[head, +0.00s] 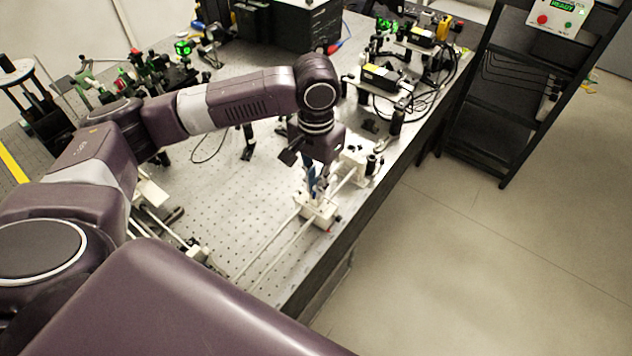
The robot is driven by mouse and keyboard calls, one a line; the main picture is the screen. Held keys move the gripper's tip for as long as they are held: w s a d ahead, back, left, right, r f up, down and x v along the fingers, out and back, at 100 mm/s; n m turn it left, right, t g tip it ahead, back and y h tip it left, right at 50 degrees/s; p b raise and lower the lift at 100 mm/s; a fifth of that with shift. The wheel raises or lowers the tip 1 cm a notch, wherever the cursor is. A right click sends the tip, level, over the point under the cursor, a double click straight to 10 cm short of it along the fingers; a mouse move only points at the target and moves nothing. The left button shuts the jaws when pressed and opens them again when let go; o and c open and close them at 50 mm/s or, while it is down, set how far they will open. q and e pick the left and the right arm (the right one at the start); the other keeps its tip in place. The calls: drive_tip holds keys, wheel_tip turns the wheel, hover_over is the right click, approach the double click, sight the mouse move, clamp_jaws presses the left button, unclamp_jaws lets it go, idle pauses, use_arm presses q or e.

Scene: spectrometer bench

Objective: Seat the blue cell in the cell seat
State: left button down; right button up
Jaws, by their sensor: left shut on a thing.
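My left gripper (318,184) reaches over the bench from the left and points down. It is shut on the blue cell (311,172), which shows only as a small blue patch between the fingers. The gripper is directly above a white block on two rails, which looks like the cell seat (325,215). The fingers hide much of the cell and the top of the seat. I cannot tell whether the cell touches the seat. My right gripper is not in view.
A white mount (354,160) stands close right of the gripper. Boxed optics and cables (385,80) fill the back right. A black rack (500,105) stands beyond the bench edge.

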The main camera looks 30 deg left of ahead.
use_arm(q)
drive_tip(key=c, duration=2)
unclamp_jaws()
drive_tip(key=shift+f, duration=0.15)
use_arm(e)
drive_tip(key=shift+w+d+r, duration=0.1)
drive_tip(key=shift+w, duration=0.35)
use_arm(q)
drive_tip(key=shift+r, duration=0.2)
wheel_tip(320, 180, up, 12)
drive_tip(key=shift+f+b, duration=0.1)
drive_tip(key=shift+b, duration=1)
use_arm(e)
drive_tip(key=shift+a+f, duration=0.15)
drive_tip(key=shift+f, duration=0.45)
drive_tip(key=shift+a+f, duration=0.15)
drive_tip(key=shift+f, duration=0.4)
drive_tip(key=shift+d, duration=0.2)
